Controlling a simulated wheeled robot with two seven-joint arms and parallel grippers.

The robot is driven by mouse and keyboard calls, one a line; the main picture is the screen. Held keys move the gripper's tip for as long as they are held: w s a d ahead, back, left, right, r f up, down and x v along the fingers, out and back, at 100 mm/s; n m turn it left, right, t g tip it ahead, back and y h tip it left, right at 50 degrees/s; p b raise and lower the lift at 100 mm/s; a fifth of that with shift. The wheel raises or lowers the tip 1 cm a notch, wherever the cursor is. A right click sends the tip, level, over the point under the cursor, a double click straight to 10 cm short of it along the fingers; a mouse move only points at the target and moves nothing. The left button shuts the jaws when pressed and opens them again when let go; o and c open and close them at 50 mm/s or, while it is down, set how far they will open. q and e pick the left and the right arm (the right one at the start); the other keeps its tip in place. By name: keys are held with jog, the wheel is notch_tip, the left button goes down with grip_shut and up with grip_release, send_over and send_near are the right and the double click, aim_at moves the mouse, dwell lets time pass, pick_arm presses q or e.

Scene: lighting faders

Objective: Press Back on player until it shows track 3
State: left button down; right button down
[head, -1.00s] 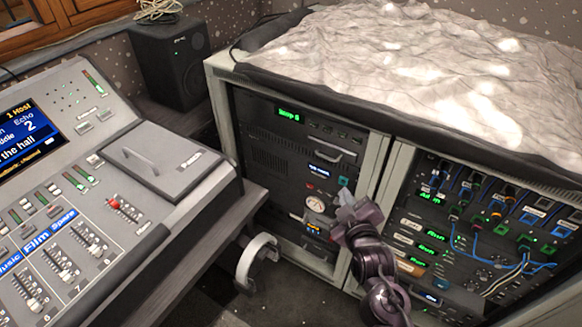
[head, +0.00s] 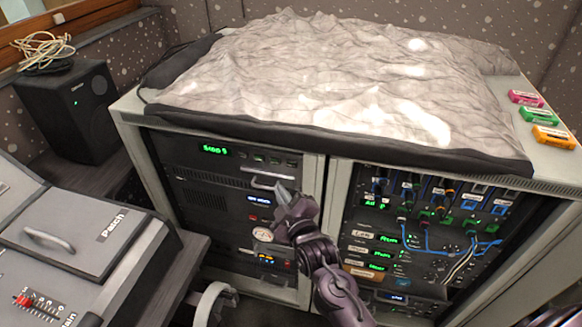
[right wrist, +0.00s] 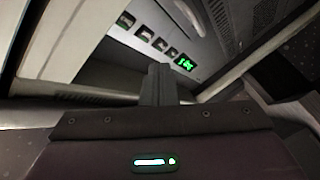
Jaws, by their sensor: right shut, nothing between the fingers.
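The player (head: 228,152) is the top black unit in the left bay of the rack. Its small green display (head: 215,149) seems to read "Stop 5". A row of small buttons (head: 268,159) lies right of the display; their labels are too small to read. My right gripper (head: 284,197) is shut and empty, in front of the rack and below the button row in the head view, apart from the buttons. In the right wrist view the shut fingers (right wrist: 157,82) show below the buttons (right wrist: 160,44) and the tilted green display (right wrist: 185,63). My left gripper is out of view.
The right bay holds patch cables (head: 427,231). A grey crumpled cover (head: 300,75) lies on the rack top, with coloured cassettes (head: 540,115) beside it. A mixing desk (head: 75,240) stands at left.

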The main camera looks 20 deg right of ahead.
aim_at(283, 162)
jog(key=w+d+b, duration=0.1)
jog(key=w+d, duration=0.2)
jog(key=w, duration=0.2)
jog(key=shift+w+d, duration=0.25)
jog(key=shift+d, duration=0.1)
dwell(1.8)
jog(key=shift+w+d, duration=0.2)
jog(key=shift+w, duration=0.05)
